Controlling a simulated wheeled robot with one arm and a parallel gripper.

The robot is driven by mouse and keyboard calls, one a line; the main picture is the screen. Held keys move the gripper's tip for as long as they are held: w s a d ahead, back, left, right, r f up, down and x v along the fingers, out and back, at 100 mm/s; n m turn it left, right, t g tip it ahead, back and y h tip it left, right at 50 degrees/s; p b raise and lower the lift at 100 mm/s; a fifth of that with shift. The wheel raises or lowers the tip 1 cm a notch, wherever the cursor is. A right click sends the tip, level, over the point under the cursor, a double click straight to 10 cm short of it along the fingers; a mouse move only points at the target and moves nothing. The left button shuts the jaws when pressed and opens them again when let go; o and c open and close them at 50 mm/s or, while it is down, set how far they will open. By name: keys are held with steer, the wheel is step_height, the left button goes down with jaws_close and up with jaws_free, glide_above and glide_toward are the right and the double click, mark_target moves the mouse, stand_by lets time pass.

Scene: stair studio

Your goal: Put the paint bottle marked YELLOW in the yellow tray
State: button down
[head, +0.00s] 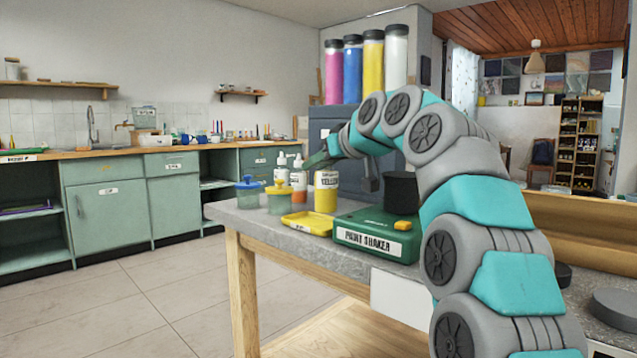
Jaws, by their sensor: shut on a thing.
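The YELLOW paint bottle (326,198) stands upright behind the yellow tray and beside the green paint shaker, with yellow paint below its label. My gripper (324,164) reaches in from the right and is shut on the top of this bottle; its fingers are small and partly hidden by my wrist. I cannot tell whether the bottle's base touches the table. The yellow tray (306,223) lies flat and looks empty on the grey tabletop, near its front edge, just left of the paint shaker.
The green paint shaker (364,240) carries a black cylinder (401,192). Left of the held bottle are an orange bottle (299,190), a white-topped bottle (281,175), a blue-lidded jar (249,194) and a yellow-lidded jar (279,199). Tall colour tubes (373,68) stand behind.

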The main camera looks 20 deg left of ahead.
steer(key=shift+f+b, duration=0.45)
steer(key=shift+f, duration=1.15)
steer(key=shift+f, duration=0.1)
steer(key=shift+f, duration=0.15)
steer(key=c, duration=0.6)
jaws_free()
steer(key=v, duration=1.2)
steer(key=shift+r, duration=0.25)
